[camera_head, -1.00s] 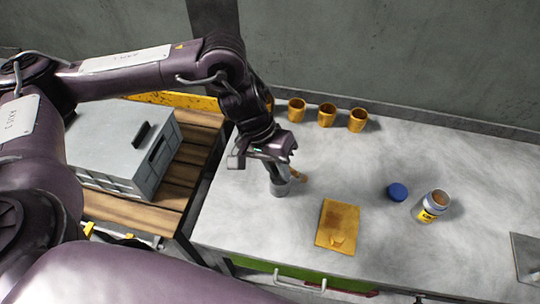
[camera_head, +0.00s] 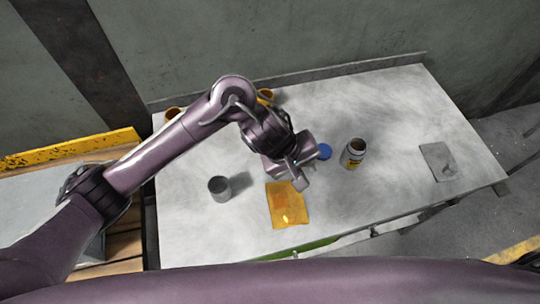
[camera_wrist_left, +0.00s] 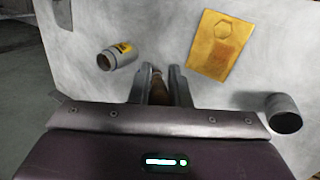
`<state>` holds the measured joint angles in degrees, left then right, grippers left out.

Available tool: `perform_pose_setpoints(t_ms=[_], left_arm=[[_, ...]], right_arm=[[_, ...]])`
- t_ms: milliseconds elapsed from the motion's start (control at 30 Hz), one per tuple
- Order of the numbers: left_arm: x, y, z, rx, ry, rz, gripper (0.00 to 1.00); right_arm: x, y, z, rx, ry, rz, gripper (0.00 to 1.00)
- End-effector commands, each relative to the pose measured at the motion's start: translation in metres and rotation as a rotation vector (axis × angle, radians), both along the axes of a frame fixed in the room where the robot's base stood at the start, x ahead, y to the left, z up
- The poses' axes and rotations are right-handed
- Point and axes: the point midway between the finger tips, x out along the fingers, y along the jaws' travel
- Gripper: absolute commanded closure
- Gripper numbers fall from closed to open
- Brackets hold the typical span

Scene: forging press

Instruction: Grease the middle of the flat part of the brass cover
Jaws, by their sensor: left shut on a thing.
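The brass cover (camera_head: 288,204) is a flat yellow plate lying on the grey table, with a browner patch. In the left wrist view the cover (camera_wrist_left: 222,46) shows a hexagon shape near one end. My left gripper (camera_head: 303,181) is above the table, between the cover and the open grease jar (camera_head: 353,153). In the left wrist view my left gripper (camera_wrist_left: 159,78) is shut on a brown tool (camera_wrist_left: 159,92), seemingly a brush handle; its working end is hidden. The jar (camera_wrist_left: 117,56) also shows there, with a yellow label. My right gripper is not in view.
A grey cup (camera_head: 219,188) stands left of the cover. A blue lid (camera_head: 324,151) lies beside the jar, partly behind the gripper. A grey sheet (camera_head: 439,161) lies at the right. Brass-coloured cups (camera_head: 265,96) stand at the back. The table (camera_head: 400,110) is otherwise clear.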

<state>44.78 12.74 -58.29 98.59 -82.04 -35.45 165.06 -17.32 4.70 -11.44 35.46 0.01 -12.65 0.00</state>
Motion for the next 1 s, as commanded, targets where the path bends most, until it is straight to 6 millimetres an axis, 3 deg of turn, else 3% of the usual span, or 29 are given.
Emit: perform_pose_setpoints(t_ms=[67, 333, 700, 1000], left_arm=[[-0.006, -0.009, -0.011, -0.014, 0.014, 0.071, 1.0], [-0.008, -0.008, -0.032, -0.036, 0.02, 0.202, 1.0], [-0.017, 0.019, -0.074, -0.047, 0.015, 0.354, 1.0], [-0.02, 0.028, -0.088, -0.055, 0.01, 0.391, 1.0]], right_arm=[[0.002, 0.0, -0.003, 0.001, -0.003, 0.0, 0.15], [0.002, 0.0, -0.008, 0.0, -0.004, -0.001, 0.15], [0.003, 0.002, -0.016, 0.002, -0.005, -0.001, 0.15], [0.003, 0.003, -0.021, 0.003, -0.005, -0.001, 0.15]])
